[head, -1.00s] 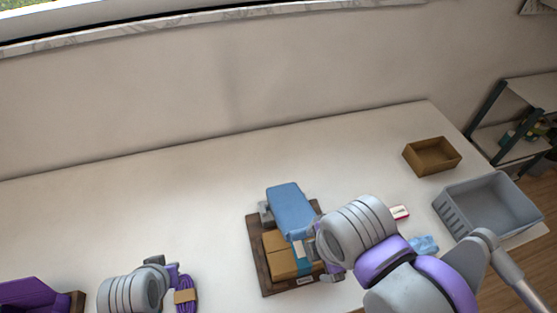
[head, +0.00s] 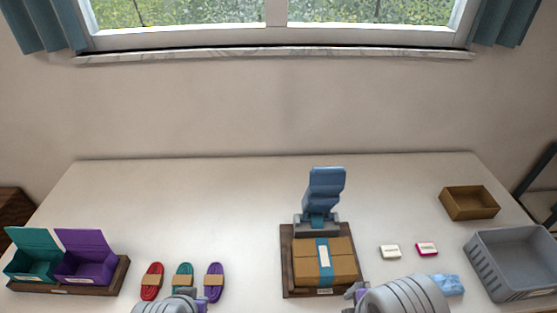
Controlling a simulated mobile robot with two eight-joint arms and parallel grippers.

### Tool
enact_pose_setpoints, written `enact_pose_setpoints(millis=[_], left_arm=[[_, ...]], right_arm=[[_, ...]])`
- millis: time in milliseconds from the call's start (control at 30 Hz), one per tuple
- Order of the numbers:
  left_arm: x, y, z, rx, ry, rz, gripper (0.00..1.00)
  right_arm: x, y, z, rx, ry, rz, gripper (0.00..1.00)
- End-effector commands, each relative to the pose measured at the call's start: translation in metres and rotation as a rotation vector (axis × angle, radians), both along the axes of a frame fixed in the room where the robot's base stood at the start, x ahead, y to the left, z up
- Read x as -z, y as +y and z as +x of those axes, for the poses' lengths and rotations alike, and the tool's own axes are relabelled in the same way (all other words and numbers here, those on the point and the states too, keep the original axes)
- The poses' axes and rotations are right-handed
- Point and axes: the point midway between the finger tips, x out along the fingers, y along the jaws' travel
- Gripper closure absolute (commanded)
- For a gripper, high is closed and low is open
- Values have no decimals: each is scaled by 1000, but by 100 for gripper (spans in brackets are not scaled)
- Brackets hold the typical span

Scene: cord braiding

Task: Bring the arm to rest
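My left gripper (head: 201,304) is at the bottom edge, just below the cord bundles; its fingers are mostly hidden or cut off. My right gripper (head: 353,292) is at the lower right corner of a dark wooden board (head: 287,275), and its finger opening is not clear. Neither visibly holds anything. A brown box with a teal strap (head: 340,260) sits on the board. A blue clamp-like part (head: 326,190) stands upright behind it.
Open teal (head: 35,262) and purple (head: 85,265) boxes stand at the left. The table's back is clear.

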Motion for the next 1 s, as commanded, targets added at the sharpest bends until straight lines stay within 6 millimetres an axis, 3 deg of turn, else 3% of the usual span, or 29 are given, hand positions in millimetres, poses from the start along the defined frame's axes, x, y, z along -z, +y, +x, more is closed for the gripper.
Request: enact_pose_setpoints(millis=[33, 400, 600, 733, 1000], left_arm=[[-1, 0, 0, 0, -1, 0, 100], [-1, 0, 1, 0, -1, 0, 100], [0, 0, 0, 0, 0, 0, 100], [0, 0, 0, 0, 0, 0, 100], [-1, 0, 0, 0, -1, 0, 100]], right_arm=[[0, 0, 1, 9, -2, 2, 0], [65, -21, 54, 957, -139, 337, 0], [90, -35, 68, 1367, -186, 526, 0], [96, -39, 70, 1478, -197, 583, 0], [96, -39, 71, 1497, -198, 594, 0]])
